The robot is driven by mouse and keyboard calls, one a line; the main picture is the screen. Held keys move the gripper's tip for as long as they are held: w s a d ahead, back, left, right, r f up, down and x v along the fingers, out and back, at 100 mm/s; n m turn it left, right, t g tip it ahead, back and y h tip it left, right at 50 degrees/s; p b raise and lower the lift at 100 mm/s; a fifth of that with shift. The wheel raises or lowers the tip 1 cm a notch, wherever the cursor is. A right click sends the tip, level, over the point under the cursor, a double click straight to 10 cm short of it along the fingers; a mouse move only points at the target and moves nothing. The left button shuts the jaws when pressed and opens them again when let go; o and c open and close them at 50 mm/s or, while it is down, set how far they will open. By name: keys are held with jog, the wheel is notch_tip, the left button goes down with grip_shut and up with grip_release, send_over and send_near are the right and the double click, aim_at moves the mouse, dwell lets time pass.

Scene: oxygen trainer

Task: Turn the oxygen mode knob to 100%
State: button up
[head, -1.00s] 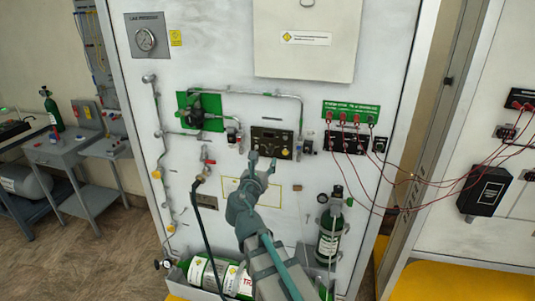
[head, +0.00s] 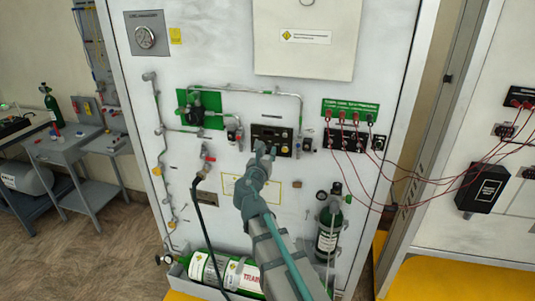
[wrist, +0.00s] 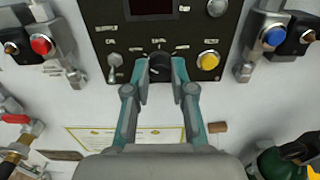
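The control panel (head: 273,140) is a dark plate on the white wall, with a display, switches and a yellow button. Its black mode knob (wrist: 158,64) shows at the panel's lower middle in the wrist view, with a light mark on its face. My gripper (wrist: 160,74) points at the panel, its two fingers part-way apart, one on each side of the knob. I cannot see whether the pads touch it. In the head view my gripper (head: 264,148) covers the knob. The small labels around the knob are not readable.
A yellow button (wrist: 208,60) sits just right of the fingers, and a toggle switch (wrist: 114,60) to the left. Red (wrist: 41,45) and blue (wrist: 274,37) knobs flank the panel. A black hose (head: 199,225) hangs left of my arm; a green cylinder (head: 328,237) stands right.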

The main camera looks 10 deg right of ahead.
jog(key=shift+f+b, duration=0.1)
jog(key=shift+b, duration=0.25)
grip_shut()
jog(key=shift+f+m+b, duration=0.1)
jog(key=shift+m+b, duration=0.85)
jog(key=shift+m, duration=0.05)
jog(key=m+b, duration=0.3)
jog(key=shift+b, duration=0.35)
jog(key=m+b, duration=0.3)
jog(key=shift+m, duration=0.3)
jog(key=shift+m+b, duration=0.95)
jog(key=shift+m, duration=0.05)
jog(key=shift+r, duration=0.25)
jog(key=o, duration=0.9)
grip_release()
jog(key=shift+a, duration=0.1)
